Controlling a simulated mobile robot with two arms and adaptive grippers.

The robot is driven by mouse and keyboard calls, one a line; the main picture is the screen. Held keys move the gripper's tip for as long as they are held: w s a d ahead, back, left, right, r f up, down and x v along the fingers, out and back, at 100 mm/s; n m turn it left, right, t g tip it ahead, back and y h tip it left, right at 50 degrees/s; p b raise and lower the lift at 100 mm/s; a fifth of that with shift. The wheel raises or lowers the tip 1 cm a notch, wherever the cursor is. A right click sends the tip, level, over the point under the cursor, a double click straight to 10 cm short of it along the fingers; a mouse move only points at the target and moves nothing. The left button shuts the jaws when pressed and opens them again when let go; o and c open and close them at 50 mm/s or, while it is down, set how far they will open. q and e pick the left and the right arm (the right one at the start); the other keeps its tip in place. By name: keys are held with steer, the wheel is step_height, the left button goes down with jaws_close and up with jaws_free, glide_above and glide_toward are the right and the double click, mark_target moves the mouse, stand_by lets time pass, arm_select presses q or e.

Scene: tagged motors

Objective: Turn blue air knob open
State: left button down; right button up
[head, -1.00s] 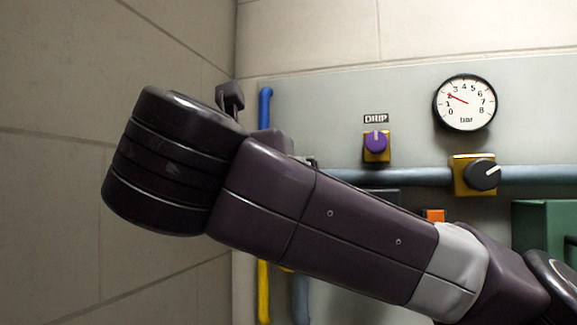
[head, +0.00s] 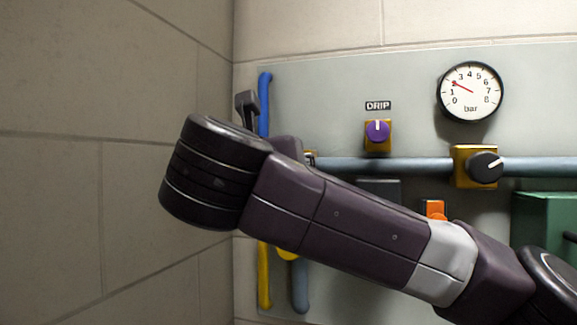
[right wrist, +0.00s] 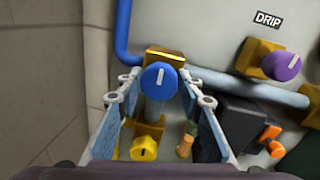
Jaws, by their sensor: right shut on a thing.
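The blue air knob (right wrist: 159,80) shows in the right wrist view on a yellow valve body (right wrist: 164,57), on a pipe. Its white mark points up and slightly right. My right gripper (right wrist: 162,84) has one finger on each side of the knob and is shut on it. My left gripper is in neither current view.
A purple knob (head: 377,131) labelled DRIP, a black knob (head: 485,167) and a gauge (head: 471,91) near 2 bar are on the panel (head: 340,90). A yellow knob (right wrist: 144,148) is below the blue one. A wall (head: 100,150) stands close on the left.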

steer(key=shift+c, duration=1)
steer(key=shift+f+m+t+h+b, duration=0.15)
steer(key=shift+m+h+b, duration=0.4)
steer(key=shift+m+b, duration=3.5)
steer(key=shift+f+m+t+h+b, duration=0.15)
steer(key=shift+m+h+b, duration=0.4)
steer(key=shift+m+b, duration=3.5)
steer(key=m+p, duration=0.2)
steer(key=m, duration=0.1)
steer(key=shift+r+p, duration=0.1)
steer(key=shift+p, duration=0.25)
steer(key=o, duration=1.2)
steer(key=shift+c, duration=0.2)
steer(key=v, duration=0.7)
steer(key=shift+s, duration=0.3)
